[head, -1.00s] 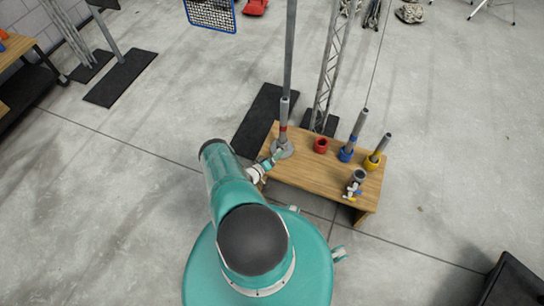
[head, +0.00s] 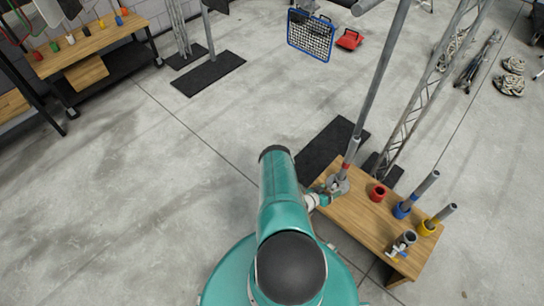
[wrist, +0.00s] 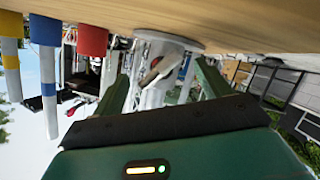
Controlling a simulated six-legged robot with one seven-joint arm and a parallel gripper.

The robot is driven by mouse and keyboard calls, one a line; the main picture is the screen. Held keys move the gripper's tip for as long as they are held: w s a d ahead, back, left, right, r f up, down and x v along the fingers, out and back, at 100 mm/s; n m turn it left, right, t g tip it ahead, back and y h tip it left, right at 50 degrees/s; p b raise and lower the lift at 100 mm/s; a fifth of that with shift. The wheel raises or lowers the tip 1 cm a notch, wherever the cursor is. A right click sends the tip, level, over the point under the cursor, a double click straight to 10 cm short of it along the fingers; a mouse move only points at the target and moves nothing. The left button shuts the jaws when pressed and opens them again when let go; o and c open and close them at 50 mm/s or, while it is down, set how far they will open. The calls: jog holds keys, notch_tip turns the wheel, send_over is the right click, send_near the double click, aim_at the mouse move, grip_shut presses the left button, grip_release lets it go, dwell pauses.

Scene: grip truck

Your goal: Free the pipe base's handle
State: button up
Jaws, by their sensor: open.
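In the wrist view, which is upside down, the grey base (wrist: 168,40) hangs from the bench top. A pale handle (wrist: 153,75) with some red shows in front of it, between the two green fingers of my open gripper (wrist: 165,85). I cannot tell whether the fingers touch the handle.
The wooden bench (head: 368,222) also carries a red collar (head: 378,193), a blue one (head: 402,210) and a yellow one (head: 428,227), the latter two with pipes, and a grey fitting (head: 404,243). A tall pole (head: 380,70) and lattice truss (head: 425,85) stand behind.

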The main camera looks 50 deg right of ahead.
jog(key=shift+s+r+m+t, duration=0.1)
jog(key=shift+s+m+t, duration=0.15)
jog(key=shift+m+t, duration=0.7)
jog(key=w+v, duration=0.1)
jog(key=v, duration=1.3)
jog(key=w+r+t+y, duration=0.1)
jog(key=w+r, duration=0.3)
jog(key=w, duration=0.3)
jog(key=w+d+r+t+y, duration=0.1)
jog(key=w+r, duration=0.4)
jog(key=w, duration=0.3)
jog(key=w+d+r+t+y, duration=0.1)
jog(key=w+r, duration=0.3)
jog(key=w, duration=0.4)
jog(key=shift+r+n+t+y, duration=0.3)
jog(key=shift+n+t, duration=0.05)
jog(key=shift+t, duration=0.1)
